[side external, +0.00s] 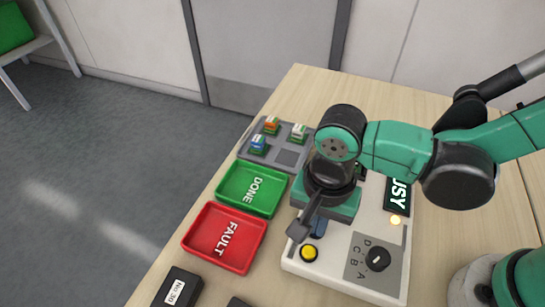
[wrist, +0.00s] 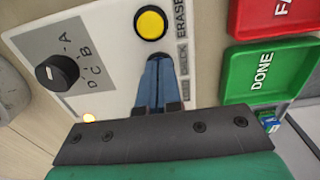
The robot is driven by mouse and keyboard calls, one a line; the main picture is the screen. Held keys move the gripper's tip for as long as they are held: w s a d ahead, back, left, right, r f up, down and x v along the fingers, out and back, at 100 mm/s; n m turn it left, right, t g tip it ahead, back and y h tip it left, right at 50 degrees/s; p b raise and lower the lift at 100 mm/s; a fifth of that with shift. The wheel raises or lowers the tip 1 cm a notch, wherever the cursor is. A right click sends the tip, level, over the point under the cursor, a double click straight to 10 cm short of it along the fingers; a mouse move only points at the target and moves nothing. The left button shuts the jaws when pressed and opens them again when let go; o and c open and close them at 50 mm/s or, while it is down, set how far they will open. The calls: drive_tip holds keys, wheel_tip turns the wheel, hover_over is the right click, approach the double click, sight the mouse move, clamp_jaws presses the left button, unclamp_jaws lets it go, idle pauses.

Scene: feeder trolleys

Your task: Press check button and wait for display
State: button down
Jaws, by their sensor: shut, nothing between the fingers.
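The white control panel (side external: 340,258) lies on the table. My gripper (side external: 317,234) is shut and empty, pointing down at the panel beside the yellow button (side external: 309,253). In the wrist view the closed fingers (wrist: 157,62) end beside the lettering CHECK, just below the yellow button (wrist: 150,23) marked ERASE. The check button itself is hidden under the fingers; I cannot tell whether they touch it. The dark green display (side external: 397,196) shows the letters USY, its start hidden by my arm. A small lamp (side external: 395,220) near it glows orange.
A knob (side external: 377,259) with letters A to D sits on the panel. A green DONE tray (side external: 228,203) and a red FAULT tray (side external: 192,241) stand to the left. A grey tray (side external: 251,157) behind holds small coloured pieces. A black box marked No 30 (side external: 172,283) lies in front.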

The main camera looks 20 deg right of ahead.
wheel_tip(320, 180, up, 8)
idle(0.6)
idle(4.4)
